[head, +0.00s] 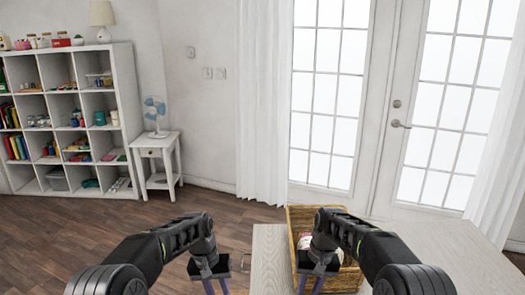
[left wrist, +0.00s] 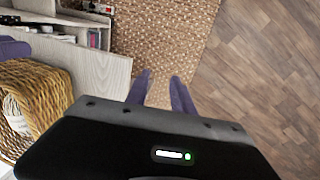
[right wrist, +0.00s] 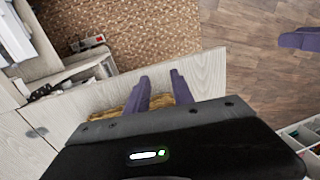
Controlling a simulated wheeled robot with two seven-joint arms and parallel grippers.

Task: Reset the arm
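My left gripper (head: 216,287) hangs low at the bottom of the head view, left of the pale wooden cabinet top (head: 270,262). Its two purple fingers are apart with nothing between them in the left wrist view (left wrist: 160,76). My right gripper (head: 309,284) hangs over or beside the left part of a woven basket (head: 349,279); the exact height is unclear. Its fingers are also apart and empty in the right wrist view (right wrist: 160,76). Both forearms reach forward with the grippers pointing down.
The basket holds something pale, partly hidden by my right arm. A woven rug (left wrist: 165,35) lies on the wooden floor (left wrist: 260,80). A white cube shelf (head: 131,90), a small side table (head: 155,143) with a fan (head: 154,112), and glazed doors (head: 392,120) stand farther off.

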